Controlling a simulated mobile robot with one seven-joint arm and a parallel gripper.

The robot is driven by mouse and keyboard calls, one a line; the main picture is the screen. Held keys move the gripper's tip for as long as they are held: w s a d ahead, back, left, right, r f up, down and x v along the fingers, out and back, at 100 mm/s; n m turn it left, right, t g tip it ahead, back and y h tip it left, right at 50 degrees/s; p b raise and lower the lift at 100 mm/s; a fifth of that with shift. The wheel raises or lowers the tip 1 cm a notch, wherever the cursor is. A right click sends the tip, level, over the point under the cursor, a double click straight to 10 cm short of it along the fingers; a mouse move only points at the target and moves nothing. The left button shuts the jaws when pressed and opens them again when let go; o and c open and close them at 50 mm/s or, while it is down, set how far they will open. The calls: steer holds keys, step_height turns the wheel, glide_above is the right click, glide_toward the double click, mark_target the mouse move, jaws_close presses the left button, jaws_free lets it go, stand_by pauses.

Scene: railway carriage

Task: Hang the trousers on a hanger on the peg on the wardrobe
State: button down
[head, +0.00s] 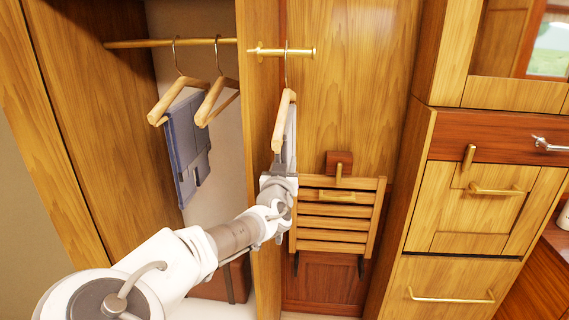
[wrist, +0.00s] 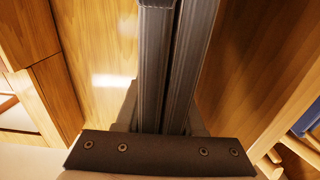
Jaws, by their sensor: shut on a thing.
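The brass peg (head: 304,52) sticks out level at the wardrobe's front. A wooden hanger (head: 281,125) is seen nearly edge-on below it. Its wire hook crosses the peg and shows just above it; I cannot tell whether it rests on the peg.
Inside the open wardrobe at left, a rail (head: 130,43) carries two wooden hangers and a blue garment (head: 186,150). A slatted folding seat (head: 335,215) is on the panel below and right of the peg. Drawers with brass handles (head: 497,190) stand at right.

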steer(key=shift+f, duration=0.15)
steer(key=shift+c, duration=2.4)
jaws_free()
steer(key=shift+o, duration=0.2)
steer(key=shift+f, duration=0.15)
steer(key=shift+s, duration=0.1)
